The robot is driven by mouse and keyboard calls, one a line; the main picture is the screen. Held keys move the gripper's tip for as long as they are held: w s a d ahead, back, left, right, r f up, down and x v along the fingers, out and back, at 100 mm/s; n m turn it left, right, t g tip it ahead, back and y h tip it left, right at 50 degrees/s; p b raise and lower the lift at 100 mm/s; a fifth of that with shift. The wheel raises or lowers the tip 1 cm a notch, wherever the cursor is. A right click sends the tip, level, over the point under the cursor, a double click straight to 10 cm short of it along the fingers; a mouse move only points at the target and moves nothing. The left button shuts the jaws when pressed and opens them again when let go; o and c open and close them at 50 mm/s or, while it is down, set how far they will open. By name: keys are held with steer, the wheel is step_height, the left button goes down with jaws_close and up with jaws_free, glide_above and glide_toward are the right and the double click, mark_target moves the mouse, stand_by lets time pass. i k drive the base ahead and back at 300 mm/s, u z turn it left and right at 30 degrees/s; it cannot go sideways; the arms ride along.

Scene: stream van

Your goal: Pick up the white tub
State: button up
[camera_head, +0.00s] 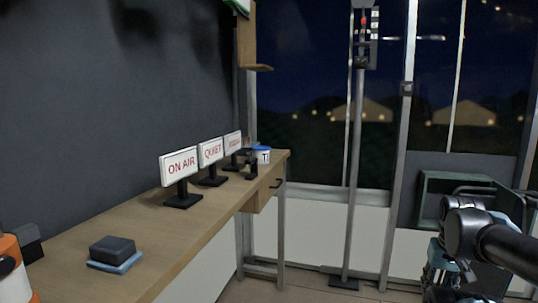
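A small white tub (264,157) with a dark mark like a letter T stands near the far end of the wooden counter (150,247). Something blue shows at its top, perhaps a lid. A small dark object (254,169) stands in front of its left side and hides part of it. My arm comes in from the right edge, and my gripper (447,290) hangs low at the bottom right, well apart from the tub and the counter. Its fingers are dark and partly cut off by the frame, so its opening is unclear.
Lit signs, including ON AIR (180,164) and QUIET (210,151), stand along the counter's wall side. A dark block on a blue pad (114,253) lies nearer. A tall metal pole stand (354,170) rises between counter and arm. A dark green crate (430,190) sits behind my arm.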

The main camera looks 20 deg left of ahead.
mark_target(261, 152)
steer(key=i, duration=1.35)
steer(key=u, duration=0.95)
